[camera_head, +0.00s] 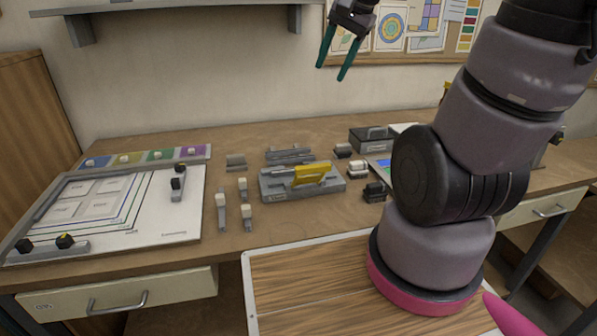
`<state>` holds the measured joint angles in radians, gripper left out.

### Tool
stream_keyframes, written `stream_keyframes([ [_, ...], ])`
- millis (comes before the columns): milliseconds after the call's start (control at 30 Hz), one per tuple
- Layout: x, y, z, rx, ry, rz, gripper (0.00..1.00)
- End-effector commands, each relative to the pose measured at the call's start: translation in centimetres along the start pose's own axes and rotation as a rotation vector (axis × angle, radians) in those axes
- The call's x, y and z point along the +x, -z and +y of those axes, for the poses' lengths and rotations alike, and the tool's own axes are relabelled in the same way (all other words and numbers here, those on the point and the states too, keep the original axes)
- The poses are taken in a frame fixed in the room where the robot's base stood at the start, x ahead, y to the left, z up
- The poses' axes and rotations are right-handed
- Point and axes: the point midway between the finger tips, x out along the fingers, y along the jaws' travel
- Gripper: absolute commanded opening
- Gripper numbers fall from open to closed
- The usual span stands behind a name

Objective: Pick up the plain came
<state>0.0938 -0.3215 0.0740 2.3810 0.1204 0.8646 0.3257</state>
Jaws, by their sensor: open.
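My gripper (331,72) is open and empty, with two teal fingers pointing down. It hangs high above the back of the bench, in front of the wall. Several small grey pieces lie on the bench below it, and I cannot tell which one is the plain came. Two narrow grey bars with pale knobs, a left one (221,213) and a right one (246,217), lie left of the middle. A smaller pale-knobbed piece (243,189) is just behind them. A grey ribbed piece (235,161) lies further back. My gripper is apart from all of them.
A grey fixture (275,190) with a yellow handle (314,173) stands mid-bench, with a grey rack (289,155) behind it. Small dark blocks (374,192) sit to its right. A white layout board (150,215) and coloured swatch strip (145,157) fill the left. A grey shelf (180,9) juts from the wall.

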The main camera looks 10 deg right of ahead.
Motion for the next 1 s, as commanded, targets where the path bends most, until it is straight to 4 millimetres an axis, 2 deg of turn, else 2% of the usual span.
stream_keyframes([
  [33, 2.0, 0.8, -0.2, 0.070, -0.027, -0.036, 0.56],
  [233, 9.1, 2.9, -0.6, 0.354, -0.110, -0.149, 0.56],
  [400, 15.3, 4.0, 0.0, 0.592, -0.187, -0.235, 0.56],
  [500, 18.3, 4.2, 0.4, 0.705, -0.225, -0.273, 0.56],
  [600, 20.3, 4.3, 0.8, 0.784, -0.252, -0.297, 0.56],
  [700, 21.5, 4.3, 1.1, 0.831, -0.268, -0.311, 0.56],
  [1000, 25.4, 2.8, 1.6, 0.846, -0.275, -0.318, 0.56],
])
